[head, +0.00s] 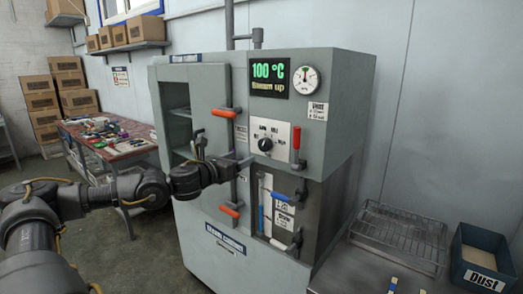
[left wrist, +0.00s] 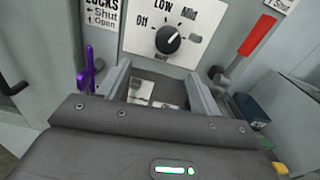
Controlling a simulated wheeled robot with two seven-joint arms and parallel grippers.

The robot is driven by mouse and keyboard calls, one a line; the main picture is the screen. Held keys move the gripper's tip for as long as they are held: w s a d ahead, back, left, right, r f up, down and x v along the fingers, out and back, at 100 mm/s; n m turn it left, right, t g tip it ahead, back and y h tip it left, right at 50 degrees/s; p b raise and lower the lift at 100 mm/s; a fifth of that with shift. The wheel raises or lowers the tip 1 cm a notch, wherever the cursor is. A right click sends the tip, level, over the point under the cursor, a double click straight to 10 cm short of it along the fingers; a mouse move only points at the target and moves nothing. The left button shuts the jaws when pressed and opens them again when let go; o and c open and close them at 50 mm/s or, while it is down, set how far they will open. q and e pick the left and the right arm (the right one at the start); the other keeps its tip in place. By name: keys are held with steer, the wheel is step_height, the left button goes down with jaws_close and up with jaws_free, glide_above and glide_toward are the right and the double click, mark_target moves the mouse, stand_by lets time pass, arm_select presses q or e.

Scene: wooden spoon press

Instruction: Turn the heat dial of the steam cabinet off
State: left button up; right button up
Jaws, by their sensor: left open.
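The grey steam cabinet (head: 345,95) stands in the middle of the head view. Its display (head: 269,75) reads 100 °C with "Steam up" below. The black heat dial (head: 265,144) sits on a white plate under the display. In the left wrist view the dial (left wrist: 168,40) shows Off, Low and Mid labels, and its white mark points up and right, seemingly between Low and Mid. My left gripper (head: 246,162) is just below and left of the dial. In the wrist view its open, empty fingers (left wrist: 158,70) lie below the dial, apart from it. My right gripper is not in view.
A red lever (head: 297,138) is right of the dial; it also shows in the wrist view (left wrist: 257,35). A purple handle (left wrist: 88,65) is left of the fingers. Orange door handles (head: 222,112) and a blue handle (head: 282,197) project nearby. A wire rack (head: 400,232) stands at right.

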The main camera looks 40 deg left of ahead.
mark_target(262, 147)
arm_select(q)
steer(key=shift+m, duration=0.5)
steer(key=w+p, duration=0.2)
steer(key=w, duration=0.1)
steer(key=w+r+p, duration=0.1)
steer(key=w+p, duration=0.1)
steer(key=w, duration=0.1)
steer(key=w+p, duration=0.2)
steer(key=w, duration=0.1)
steer(key=shift+w+d+r, duration=0.1)
steer(key=shift+d+r, duration=0.1)
steer(key=shift+d, duration=0.15)
steer(key=shift+w+f+p, duration=0.2)
steer(key=shift+w+p, duration=0.1)
steer(key=shift+w, duration=0.4)
steer(key=c, duration=1)
